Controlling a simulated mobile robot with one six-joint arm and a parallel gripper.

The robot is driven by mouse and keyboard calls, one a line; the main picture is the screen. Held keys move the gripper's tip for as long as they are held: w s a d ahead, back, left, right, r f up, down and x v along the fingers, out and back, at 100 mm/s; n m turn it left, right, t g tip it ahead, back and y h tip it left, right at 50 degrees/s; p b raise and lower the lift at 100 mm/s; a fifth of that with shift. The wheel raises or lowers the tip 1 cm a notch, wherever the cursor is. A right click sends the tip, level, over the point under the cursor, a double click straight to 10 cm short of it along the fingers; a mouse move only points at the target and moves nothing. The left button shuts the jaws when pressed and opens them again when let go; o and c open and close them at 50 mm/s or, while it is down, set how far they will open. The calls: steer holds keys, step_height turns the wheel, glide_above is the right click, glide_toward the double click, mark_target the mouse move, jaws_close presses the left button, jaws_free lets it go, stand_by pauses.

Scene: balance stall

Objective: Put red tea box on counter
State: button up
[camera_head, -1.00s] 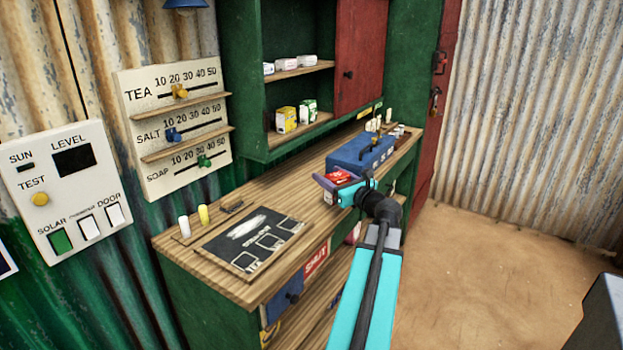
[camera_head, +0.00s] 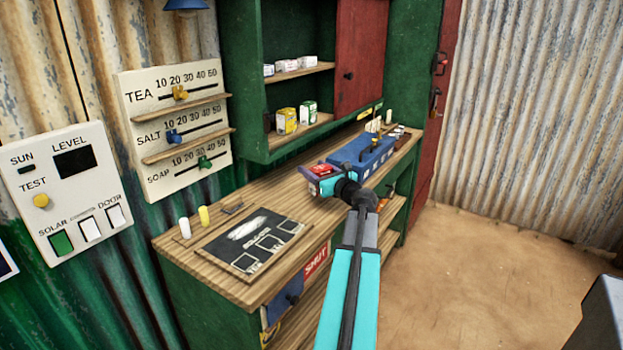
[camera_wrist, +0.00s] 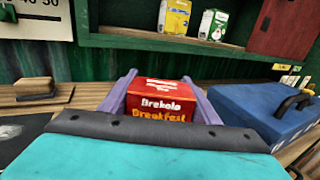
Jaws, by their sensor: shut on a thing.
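The red tea box (camera_wrist: 160,102) sits between the two purple fingers of my gripper (camera_wrist: 158,92) in the wrist view, its lettered face toward the camera. In the head view the red tea box (camera_head: 321,170) shows in my gripper (camera_head: 316,174), over the wooden counter (camera_head: 215,273), left of the blue case. My gripper is shut on the box. The underside of the box is hidden, so I cannot tell whether it touches the counter.
A blue case (camera_head: 362,158) with a handle stands to the right of the box. Shelves (camera_head: 300,132) with yellow and green boxes hang behind. Bare counter lies between blackboard and gripper.

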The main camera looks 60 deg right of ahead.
steer(key=shift+w+d, duration=0.25)
steer(key=shift+w, duration=0.15)
steer(key=shift+w+f, duration=0.2)
steer(key=shift+f, duration=1.6)
steer(key=shift+f, duration=0.15)
steer(key=o, duration=1.1)
